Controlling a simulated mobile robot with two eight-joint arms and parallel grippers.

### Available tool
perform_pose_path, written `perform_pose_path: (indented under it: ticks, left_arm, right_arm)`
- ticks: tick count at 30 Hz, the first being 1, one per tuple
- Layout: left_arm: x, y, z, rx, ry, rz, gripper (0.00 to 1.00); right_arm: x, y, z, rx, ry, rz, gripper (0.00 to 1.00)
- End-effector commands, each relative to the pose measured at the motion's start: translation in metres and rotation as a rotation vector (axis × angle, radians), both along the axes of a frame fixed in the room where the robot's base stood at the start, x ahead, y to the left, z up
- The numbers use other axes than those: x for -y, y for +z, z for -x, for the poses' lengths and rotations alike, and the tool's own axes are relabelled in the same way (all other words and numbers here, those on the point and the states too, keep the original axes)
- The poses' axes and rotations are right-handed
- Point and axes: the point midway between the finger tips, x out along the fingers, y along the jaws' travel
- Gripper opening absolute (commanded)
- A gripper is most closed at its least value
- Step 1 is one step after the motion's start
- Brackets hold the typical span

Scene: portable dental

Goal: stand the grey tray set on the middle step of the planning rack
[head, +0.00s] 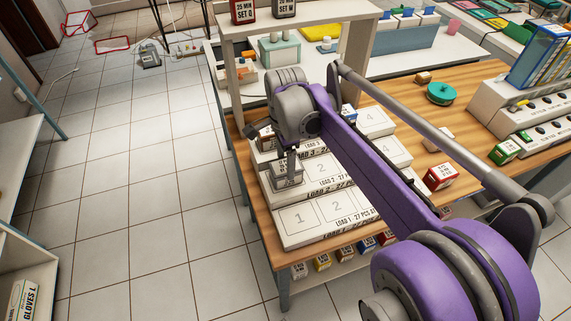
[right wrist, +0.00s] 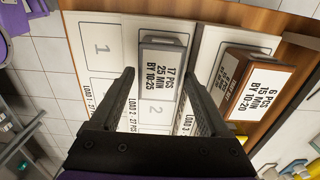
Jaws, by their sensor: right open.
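The planning rack (head: 306,218) is a white stepped block with numbered pads and printed load labels on the wooden bench. The grey tray set (head: 287,180) is a small block that sits on the middle step, labelled load 2, left of a pad marked 2. In the right wrist view the grey tray set (right wrist: 162,66) shows a label reading 17 PCS, 25 MIN, BY 10:25. My right gripper (head: 288,157) is above it, and in the wrist view its open fingers (right wrist: 159,76) lie on either side of it. My left gripper is not in view.
A brown set (right wrist: 250,82) labelled 6 PCS stands on the load 3 step, close to one finger. A red box (head: 440,177) and a green round item (head: 440,93) are on the bench. A white shelf (head: 300,22) rises behind the rack.

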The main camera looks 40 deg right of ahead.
Motion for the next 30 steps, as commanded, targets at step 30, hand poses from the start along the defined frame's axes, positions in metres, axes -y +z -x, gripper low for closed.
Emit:
perform_pose_path:
  ticks: [30]
  left_arm:
    - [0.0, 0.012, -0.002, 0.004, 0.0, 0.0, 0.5]
  right_arm:
    - [-0.005, 0.094, 0.003, 0.01, 0.047, 0.003, 0.8]
